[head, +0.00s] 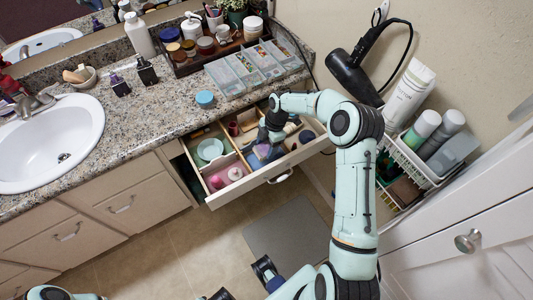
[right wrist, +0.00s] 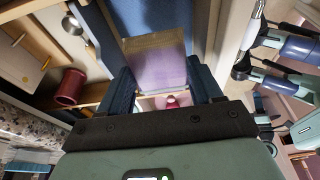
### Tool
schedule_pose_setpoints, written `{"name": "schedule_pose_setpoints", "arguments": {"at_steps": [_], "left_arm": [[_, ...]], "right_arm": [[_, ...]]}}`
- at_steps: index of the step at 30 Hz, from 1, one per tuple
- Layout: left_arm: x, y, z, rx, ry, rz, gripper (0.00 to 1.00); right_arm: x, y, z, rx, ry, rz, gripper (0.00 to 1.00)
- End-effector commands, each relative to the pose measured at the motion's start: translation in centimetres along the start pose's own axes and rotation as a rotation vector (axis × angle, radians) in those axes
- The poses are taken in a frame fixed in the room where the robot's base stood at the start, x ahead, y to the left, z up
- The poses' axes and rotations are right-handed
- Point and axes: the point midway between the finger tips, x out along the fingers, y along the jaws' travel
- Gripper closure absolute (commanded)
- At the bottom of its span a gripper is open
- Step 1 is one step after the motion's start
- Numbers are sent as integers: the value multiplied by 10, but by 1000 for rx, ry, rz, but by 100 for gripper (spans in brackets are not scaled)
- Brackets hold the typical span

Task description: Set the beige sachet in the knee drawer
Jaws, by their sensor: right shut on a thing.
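The knee drawer (head: 237,191) is pulled out below the counter and split into compartments. My right gripper (head: 268,138) reaches down over its middle compartments. In the right wrist view my right gripper (right wrist: 162,88) is shut on a flat, squarish sachet (right wrist: 157,62), tan along one edge and pale lavender over the rest. In the head view the gripper mostly hides the sachet; whether it touches the drawer floor I cannot tell. My left gripper (head: 242,282) is at the bottom edge, partly cut off, its dark fingers apart and empty.
The drawer holds a mint bowl (head: 210,149), a pink item (head: 235,173) and a dark red cup (head: 233,128), also in the right wrist view (right wrist: 69,87). A teal-lidded jar (head: 205,99) stands on the counter above. A hair dryer (head: 352,72) and bottle rack (head: 408,158) are right.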

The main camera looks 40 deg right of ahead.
Motion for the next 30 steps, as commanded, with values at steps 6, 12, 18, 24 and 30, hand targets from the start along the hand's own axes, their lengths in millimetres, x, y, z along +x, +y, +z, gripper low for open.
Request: {"name": "schedule_pose_setpoints", "arguments": {"at_steps": [6, 12, 18, 24, 30], "left_arm": [[1, 0, 0, 0, 0, 0, 100], [2, -1, 0, 0, -1, 0, 100], [2, -1, 0, 0, -1, 0, 100], [4, -1, 0, 0, -1, 0, 100], [4, -1, 0, 0, 0, 0, 100]], "right_arm": [[16, 0, 5, 0, -1, 1, 64], [44, 0, 12, 1, 1, -2, 64], [53, 1, 15, 0, -1, 2, 64], [54, 0, 16, 0, -1, 1, 64], [56, 0, 16, 0, -1, 1, 25]]}}
